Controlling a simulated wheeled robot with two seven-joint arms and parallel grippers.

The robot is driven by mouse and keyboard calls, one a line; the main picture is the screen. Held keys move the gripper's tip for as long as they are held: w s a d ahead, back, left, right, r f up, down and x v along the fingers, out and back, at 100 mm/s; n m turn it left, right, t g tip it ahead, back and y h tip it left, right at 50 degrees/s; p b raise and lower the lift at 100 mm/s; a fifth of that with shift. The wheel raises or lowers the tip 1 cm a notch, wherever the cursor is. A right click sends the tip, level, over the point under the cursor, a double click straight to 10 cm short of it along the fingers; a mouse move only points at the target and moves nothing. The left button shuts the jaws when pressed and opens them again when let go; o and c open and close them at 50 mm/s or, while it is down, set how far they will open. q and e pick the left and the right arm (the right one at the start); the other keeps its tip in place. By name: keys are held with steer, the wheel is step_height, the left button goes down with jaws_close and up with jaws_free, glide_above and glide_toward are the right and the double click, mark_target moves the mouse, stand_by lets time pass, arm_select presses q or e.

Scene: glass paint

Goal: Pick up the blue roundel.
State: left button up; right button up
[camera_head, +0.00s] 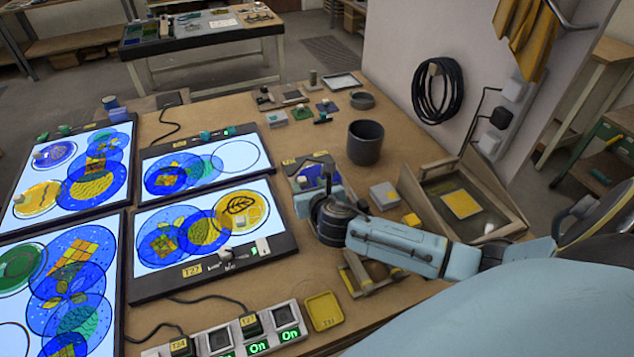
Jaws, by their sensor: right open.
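Several blue round shapes lie on the lit panels. A small blue roundel (55,154) with a pale knob is at the upper left of the far left panel (15,222). Larger blue discs (170,174) overlap on the panel at the middle back, and more blue discs (163,243) lie on the T27 panel (209,283). I cannot tell which one the task names. My right gripper (315,184) is open, over a dark tray with a blue piece (312,174) just right of the panels. The wrist partly hides that piece, and contact cannot be told. My left gripper is out of view.
A dark cup (365,143) stands behind my right gripper. A wooden tray with a yellow square (461,204) is at the right. Switch boxes (252,327) and a yellow dish (324,311) are at the front. Cables cross the table. A wall stands at the back right.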

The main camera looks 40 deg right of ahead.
mark_target(303, 179)
steer(key=shift+f+b+x, duration=0.15)
steer(key=shift+b+x, duration=0.15)
steer(key=shift+x, duration=1.15)
steer(key=shift+f+b+x, duration=0.15)
steer(key=shift+b+x, duration=0.15)
steer(key=shift+x, duration=1.1)
steer(key=shift+s+a, duration=0.1)
steer(key=shift+a, duration=0.05)
jaws_close()
